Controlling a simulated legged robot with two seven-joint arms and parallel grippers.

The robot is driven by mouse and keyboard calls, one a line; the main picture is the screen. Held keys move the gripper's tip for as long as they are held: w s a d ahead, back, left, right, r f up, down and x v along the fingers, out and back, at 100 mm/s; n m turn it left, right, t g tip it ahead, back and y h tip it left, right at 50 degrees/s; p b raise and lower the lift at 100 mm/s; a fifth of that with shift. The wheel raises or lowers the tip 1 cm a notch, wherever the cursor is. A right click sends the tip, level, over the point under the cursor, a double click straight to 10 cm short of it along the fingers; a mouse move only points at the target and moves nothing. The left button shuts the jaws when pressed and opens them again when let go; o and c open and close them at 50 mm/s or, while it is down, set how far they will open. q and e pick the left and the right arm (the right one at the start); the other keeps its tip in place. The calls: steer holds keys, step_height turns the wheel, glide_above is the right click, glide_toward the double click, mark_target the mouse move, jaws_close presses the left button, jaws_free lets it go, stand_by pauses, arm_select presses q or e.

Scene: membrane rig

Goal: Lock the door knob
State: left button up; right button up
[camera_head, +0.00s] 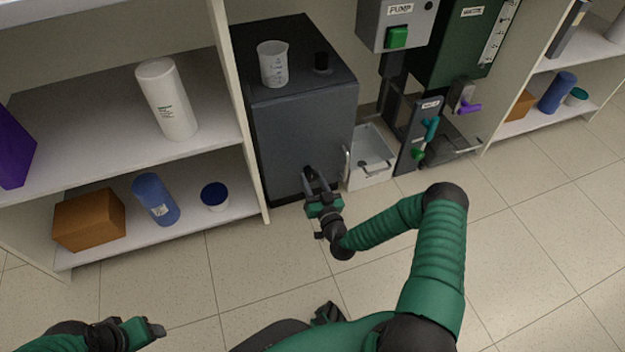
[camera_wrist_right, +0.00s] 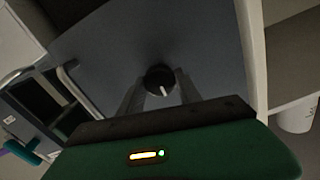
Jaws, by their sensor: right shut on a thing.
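The door knob (camera_wrist_right: 158,80) is round and black with a white mark on its face, on the front of a dark grey cabinet (camera_head: 300,140). My right gripper (camera_head: 315,178) is at the lower right of the cabinet front, shut on the knob. In the right wrist view its two fingers (camera_wrist_right: 158,95) stand on either side of the knob. In the head view the fingers mostly hide the knob. My left gripper (camera_head: 150,330) is at the lower left of the head view, away from the cabinet and seen only in part; its jaw gap is not clear.
A beaker (camera_head: 273,64) and a black cap (camera_head: 322,62) stand on the cabinet. A white tray (camera_head: 370,172) with a handle is close to the right of my right gripper. Shelves (camera_head: 90,120) with bottles and boxes stand left. The floor in front is clear.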

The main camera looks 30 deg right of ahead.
steer(key=shift+s+d+f+m+p, duration=0.15)
steer(key=shift+m+p, duration=0.9)
steer(key=shift+m, duration=3.4)
steer(key=shift+d+f+m+p, duration=0.1)
steer(key=shift+m+p, duration=0.95)
steer(key=shift+m, duration=3.4)
steer(key=o, duration=1.2)
steer(key=shift+o, duration=0.8)
steer(key=shift+a+r, duration=0.1)
